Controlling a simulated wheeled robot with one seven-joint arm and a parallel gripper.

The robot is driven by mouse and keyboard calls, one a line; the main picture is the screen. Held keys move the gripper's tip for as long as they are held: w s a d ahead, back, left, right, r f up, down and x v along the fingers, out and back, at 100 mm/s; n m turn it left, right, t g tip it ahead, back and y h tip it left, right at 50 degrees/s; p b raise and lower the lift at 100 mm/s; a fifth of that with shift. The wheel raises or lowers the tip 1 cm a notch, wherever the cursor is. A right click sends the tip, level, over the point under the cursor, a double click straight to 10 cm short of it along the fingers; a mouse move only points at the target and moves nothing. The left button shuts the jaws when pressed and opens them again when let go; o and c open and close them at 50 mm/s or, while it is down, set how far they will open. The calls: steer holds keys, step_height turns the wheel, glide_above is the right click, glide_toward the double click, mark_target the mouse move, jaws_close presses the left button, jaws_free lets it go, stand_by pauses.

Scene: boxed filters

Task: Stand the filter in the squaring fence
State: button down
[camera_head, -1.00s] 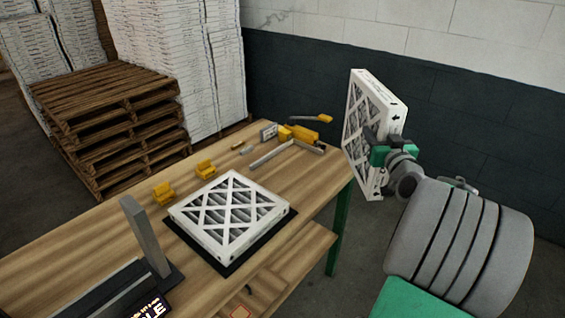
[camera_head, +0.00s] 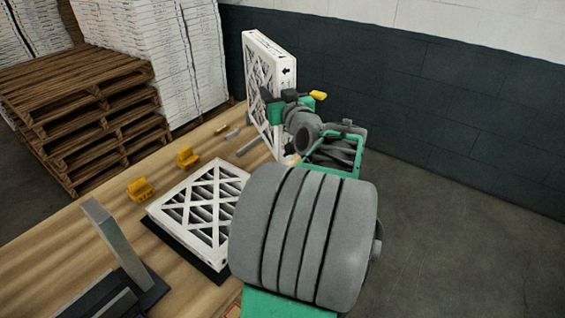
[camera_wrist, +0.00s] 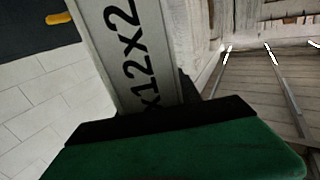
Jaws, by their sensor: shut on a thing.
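My gripper (camera_head: 287,105) is shut on a white-framed filter (camera_head: 284,68) and holds it upright by its edge, over the back right of the table. In the wrist view, the filter's edge (camera_wrist: 140,60) with the print "x12x2" runs between the dark jaw parts (camera_wrist: 160,120). A grey upright post (camera_head: 113,245) on a dark base stands at the front left of the table. Thin grey bars (camera_head: 250,146) lie near the back, partly hidden by the held filter. I cannot tell for sure which of these is the squaring fence.
A second filter (camera_head: 195,215) lies flat on a black mat (camera_head: 205,268) on the wooden table (camera_head: 60,262). Two yellow blocks (camera_head: 140,189) (camera_head: 187,157) sit behind it. Wooden pallets (camera_head: 85,110) and stacked white cartons (camera_head: 150,50) stand beyond. My arm hides the table's right side.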

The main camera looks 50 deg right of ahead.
steer(key=s+d+f+m+g+h+b, duration=0.25)
steer(key=s+b, duration=0.25)
steer(key=s, duration=0.4)
steer(key=w+d+f+p, duration=0.4)
steer(key=w+d+f, duration=0.5)
steer(key=f, duration=0.4)
steer(key=shift+w+d+h, duration=0.4)
steer(key=shift+w+h, duration=0.05)
steer(key=shift+w, duration=0.15)
steer(key=c, duration=0.8)
jaws_free()
steer(key=shift+r, duration=0.1)
